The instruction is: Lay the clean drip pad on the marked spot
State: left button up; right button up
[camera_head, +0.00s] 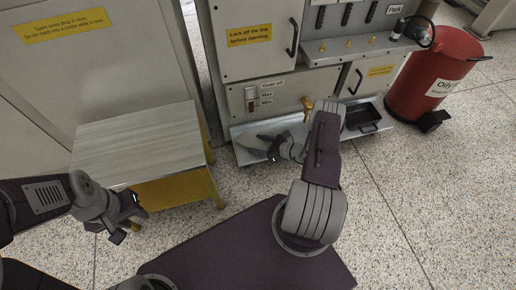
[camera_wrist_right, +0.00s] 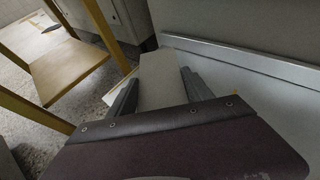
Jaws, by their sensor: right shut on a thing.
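My right gripper (camera_head: 262,147) is low over the left part of the grey ledge (camera_head: 240,130) at the cabinet's foot. In the right wrist view its two fingers (camera_wrist_right: 160,94) are shut on a flat, pale grey pad (camera_wrist_right: 162,78). The pad sticks out past the fingertips above the ledge; I cannot tell whether it touches it. In the head view the pad is hard to tell from the grey fingers. I cannot make out a marked spot. My left gripper (camera_head: 128,222) hangs open and empty in front of the small bench.
A bench with a grey top (camera_head: 140,150) and yellow frame stands left of the ledge. A black tray (camera_head: 362,117) sits on the ledge's right part. A red bin (camera_head: 430,75) stands at the right. A tan-handled tap (camera_head: 307,105) projects above the ledge. Speckled floor is clear at lower right.

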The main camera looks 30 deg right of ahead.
jog(key=shift+f+p, duration=0.25)
jog(key=shift+p, duration=0.05)
jog(key=shift+f, duration=0.2)
jog(key=o, duration=1.3)
pick_arm(q)
jog(key=shift+f, duration=0.35)
pick_arm(e)
jog(key=shift+r, duration=0.1)
